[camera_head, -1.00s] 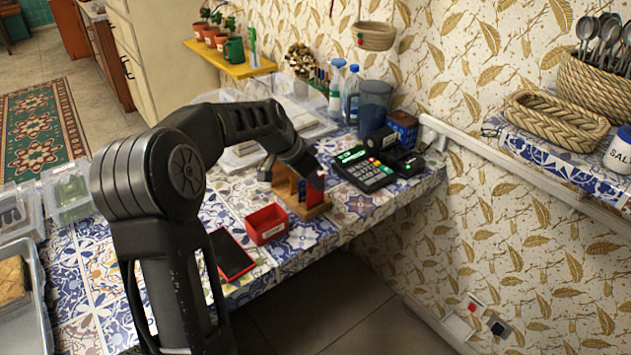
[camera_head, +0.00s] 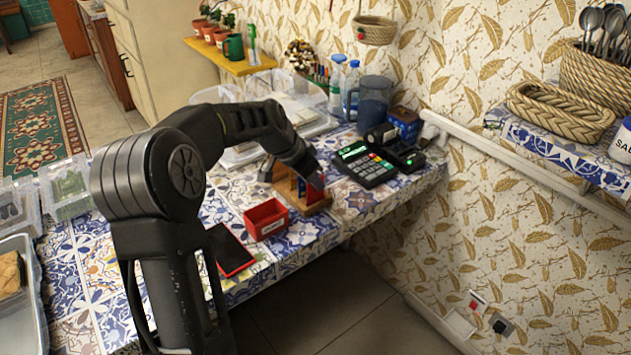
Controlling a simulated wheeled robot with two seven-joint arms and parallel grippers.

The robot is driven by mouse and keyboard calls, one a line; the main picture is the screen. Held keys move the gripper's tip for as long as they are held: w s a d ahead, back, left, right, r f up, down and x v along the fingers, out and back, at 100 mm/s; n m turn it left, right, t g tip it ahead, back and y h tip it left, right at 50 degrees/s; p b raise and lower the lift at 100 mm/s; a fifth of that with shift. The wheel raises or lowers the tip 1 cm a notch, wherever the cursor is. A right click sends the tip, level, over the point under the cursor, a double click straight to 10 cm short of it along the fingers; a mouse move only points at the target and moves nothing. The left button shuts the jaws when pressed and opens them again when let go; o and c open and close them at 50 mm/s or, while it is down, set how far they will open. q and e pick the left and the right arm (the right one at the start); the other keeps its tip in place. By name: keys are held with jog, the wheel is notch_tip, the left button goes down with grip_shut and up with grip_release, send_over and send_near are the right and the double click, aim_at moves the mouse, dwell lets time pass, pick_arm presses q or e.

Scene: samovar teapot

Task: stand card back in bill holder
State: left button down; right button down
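A small wooden holder (camera_head: 318,206), which looks like the bill holder, stands on the tiled counter. Narrow red and blue upright pieces show in it, partly covered by my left arm. I cannot tell which of them is the card. My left gripper (camera_head: 317,182) points down at the holder from above and behind its upright pieces. Its fingertips are small and dark, so whether they are open or touch a card cannot be told. My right gripper is not in view.
A red bin (camera_head: 266,219) stands just left of the holder. A dark red-edged tablet (camera_head: 230,250) lies nearer. A card terminal (camera_head: 364,165) and a blue-grey jug (camera_head: 374,100) stand to the right and behind. The counter's front edge is close to the holder.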

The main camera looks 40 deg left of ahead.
pick_arm(q)
jog(key=c, duration=2.1)
grip_release()
jog(key=o, duration=0.5)
jog(key=shift+o, duration=0.7)
jog(key=shift+r+p, duration=2.2)
jog(key=shift+r, duration=1.3)
jog(key=shift+f, duration=0.1)
